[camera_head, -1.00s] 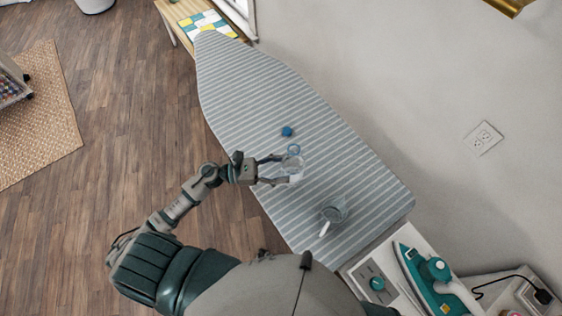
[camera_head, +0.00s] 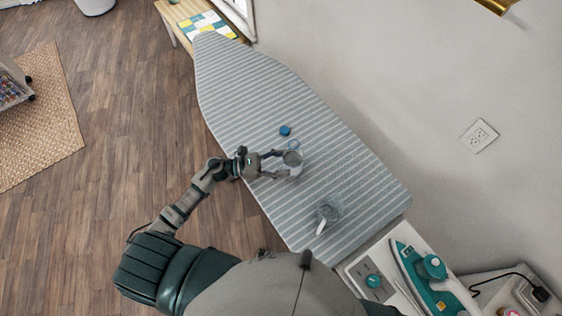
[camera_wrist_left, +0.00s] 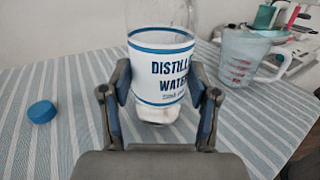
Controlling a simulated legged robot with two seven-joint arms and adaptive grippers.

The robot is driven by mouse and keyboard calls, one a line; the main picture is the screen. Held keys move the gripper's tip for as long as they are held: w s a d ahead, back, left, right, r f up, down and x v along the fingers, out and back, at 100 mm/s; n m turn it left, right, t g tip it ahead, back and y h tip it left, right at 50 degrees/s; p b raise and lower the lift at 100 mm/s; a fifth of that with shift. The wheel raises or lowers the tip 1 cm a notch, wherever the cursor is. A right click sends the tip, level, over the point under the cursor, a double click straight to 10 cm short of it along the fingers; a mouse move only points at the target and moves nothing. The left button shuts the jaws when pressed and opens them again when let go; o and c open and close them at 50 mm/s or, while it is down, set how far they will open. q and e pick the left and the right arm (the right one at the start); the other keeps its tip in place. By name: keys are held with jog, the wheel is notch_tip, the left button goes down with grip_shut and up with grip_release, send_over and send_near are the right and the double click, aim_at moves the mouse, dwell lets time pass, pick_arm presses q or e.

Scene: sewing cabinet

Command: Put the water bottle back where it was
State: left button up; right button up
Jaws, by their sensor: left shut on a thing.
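The water bottle (camera_wrist_left: 162,65) is clear, with a white label reading "DISTILL… WATER". In the left wrist view it stands roughly upright between the fingers of my left gripper (camera_wrist_left: 160,112), which is shut on it. In the head view the bottle (camera_head: 293,158) shows from above, over the striped ironing board (camera_head: 250,85), held by the left gripper (camera_head: 283,164). I cannot tell if its base touches the board. A blue cap (camera_head: 285,130) lies on the board beyond the bottle; it also shows in the left wrist view (camera_wrist_left: 42,112). My right gripper is not seen.
A clear measuring cup (camera_head: 328,212) stands on the board near its front end. A teal iron (camera_head: 422,280) sits on a white surface at the lower right. A wall with an outlet (camera_head: 480,135) runs along the right. The board's far part is clear.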

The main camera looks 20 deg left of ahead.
pick_arm(q)
jog(key=shift+f, duration=0.15)
jog(key=shift+a, duration=0.25)
jog(key=o, duration=1.3)
jog(key=shift+a+f, duration=0.1)
jog(key=shift+a, duration=0.15)
jog(key=o, duration=0.3)
jog(key=shift+a, duration=0.2)
jog(key=shift+o, duration=0.2)
jog(key=shift+a, duration=0.15)
jog(key=shift+d, duration=0.35)
jog(key=shift+s+a, duration=0.1)
jog(key=shift+s, duration=0.05)
jog(key=b+v, duration=0.1)
jog(key=v, duration=0.5)
jog(key=b+v, duration=0.2)
jog(key=v, duration=0.4)
jog(key=shift+w, duration=0.25)
jog(key=shift+s+a, duration=0.1)
jog(key=shift+d+r, duration=0.25)
jog(key=shift+d, duration=0.2)
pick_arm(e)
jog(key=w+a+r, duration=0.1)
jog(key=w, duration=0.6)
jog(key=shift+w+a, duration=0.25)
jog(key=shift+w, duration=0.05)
